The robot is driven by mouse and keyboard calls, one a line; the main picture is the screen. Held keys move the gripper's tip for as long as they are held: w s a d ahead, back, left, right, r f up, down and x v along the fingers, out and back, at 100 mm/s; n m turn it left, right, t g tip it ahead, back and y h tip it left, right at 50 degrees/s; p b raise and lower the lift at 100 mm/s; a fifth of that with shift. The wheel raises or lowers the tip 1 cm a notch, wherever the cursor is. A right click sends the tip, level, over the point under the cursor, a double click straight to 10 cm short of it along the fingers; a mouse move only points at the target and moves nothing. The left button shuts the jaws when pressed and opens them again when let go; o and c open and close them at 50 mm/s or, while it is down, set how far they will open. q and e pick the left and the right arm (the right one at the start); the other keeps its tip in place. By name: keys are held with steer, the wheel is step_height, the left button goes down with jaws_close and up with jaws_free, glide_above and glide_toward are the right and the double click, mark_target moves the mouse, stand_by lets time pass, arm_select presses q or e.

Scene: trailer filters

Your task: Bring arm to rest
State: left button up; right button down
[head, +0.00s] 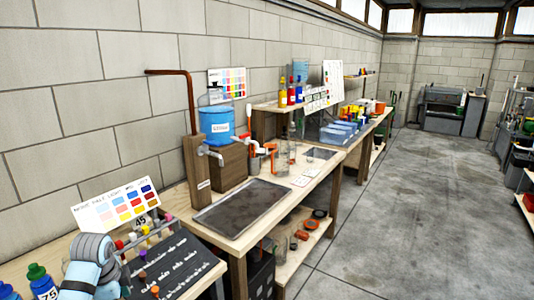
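A grey and light-blue link of an arm, apparently mine, shows at the lower left in the head view, in front of the near end of the workbench. No gripper fingers can be made out on it. Neither my left nor my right gripper is in view. No held object is seen.
A sloped black rack (178,262) with small coloured knobs stands close beside the arm link, with a colour chart (117,207) behind it. A dark mat (241,208) and blue container (216,125) are farther along. Concrete floor (420,220) at right is clear.

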arm_select(q)
steer(key=s+d+f+n, duration=0.5)
steer(key=s+d+f, duration=0.4)
steer(key=s+f, duration=0.3)
steer(key=s+d+n+t, duration=0.1)
steer(key=s+d+n, duration=0.25)
steer(key=s, duration=0.55)
steer(key=s+d+n, duration=0.3)
steer(key=s+n, duration=0.1)
steer(key=s, duration=0.5)
step_height(320, 180, down, 18)
steer(key=a+f+g, duration=0.1)
steer(key=a, duration=0.1)
steer(key=s+f+g, duration=0.1)
steer(key=s+f, duration=1.2)
steer(key=s, duration=0.2)
steer(key=shift+s+a+f+h, duration=0.15)
steer(key=shift+s+h, duration=0.1)
steer(key=shift+h, duration=0.15)
